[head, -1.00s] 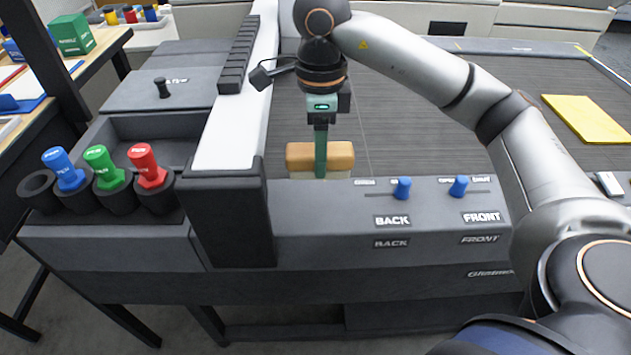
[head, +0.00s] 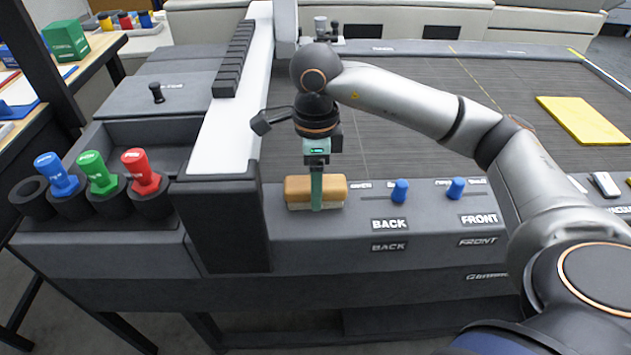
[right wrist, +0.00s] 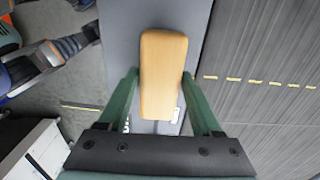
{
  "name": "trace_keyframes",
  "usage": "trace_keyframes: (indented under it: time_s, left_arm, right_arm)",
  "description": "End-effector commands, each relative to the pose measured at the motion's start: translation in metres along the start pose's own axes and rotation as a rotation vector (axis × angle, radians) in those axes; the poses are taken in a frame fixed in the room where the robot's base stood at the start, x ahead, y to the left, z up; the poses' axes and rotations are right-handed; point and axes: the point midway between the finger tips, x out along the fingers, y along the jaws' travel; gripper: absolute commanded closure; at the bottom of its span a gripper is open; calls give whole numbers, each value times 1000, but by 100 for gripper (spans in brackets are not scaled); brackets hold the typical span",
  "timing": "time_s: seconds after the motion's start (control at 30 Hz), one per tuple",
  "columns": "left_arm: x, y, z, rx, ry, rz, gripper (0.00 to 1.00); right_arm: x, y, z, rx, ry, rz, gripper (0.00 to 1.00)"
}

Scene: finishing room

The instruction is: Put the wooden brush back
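The wooden brush (head: 299,188) has a tan block handle with pale bristles underneath. It is over the grey front panel, left of the BACK label; I cannot tell whether the bristles touch the panel. My right gripper (head: 316,195) comes down on it from above, with one green finger across its near side. In the right wrist view the brush (right wrist: 163,75) sits between both green fingertips (right wrist: 160,78), which press against its sides. My left gripper is not in view.
Two blue knobs (head: 400,191) stand on the panel right of the brush. A white rail with a dark end block (head: 226,225) is close on the left. Blue, green and red handled tools (head: 141,171) stand in black cups. A yellow sheet (head: 583,120) lies on the dark bed.

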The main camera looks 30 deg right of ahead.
Motion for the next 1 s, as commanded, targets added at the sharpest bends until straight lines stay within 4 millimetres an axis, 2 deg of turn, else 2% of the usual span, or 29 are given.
trace_keyframes:
  time_s: [0.03, 0.17, 0.4, 0.53, 0.67, 0.9, 1.0]
  left_arm:
    - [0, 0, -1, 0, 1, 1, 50]
    - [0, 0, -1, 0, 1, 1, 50]
    - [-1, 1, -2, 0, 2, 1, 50]
    - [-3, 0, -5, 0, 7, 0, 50]
    - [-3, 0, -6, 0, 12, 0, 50]
    - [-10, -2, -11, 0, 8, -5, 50]
    - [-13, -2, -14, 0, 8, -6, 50]
  right_arm:
    - [0, 0, 0, 0, 0, 0, 27]
    - [0, 0, 0, 0, 0, 0, 13]
    - [-1, 0, 0, 0, 0, 0, 13]
    - [-8, 0, 1, 0, -2, -1, 13]
    - [-30, -1, 1, -1, -5, -4, 13]
    - [-86, -1, 0, 0, -2, -5, 13]
    - [-101, -1, 0, 0, -2, -4, 13]
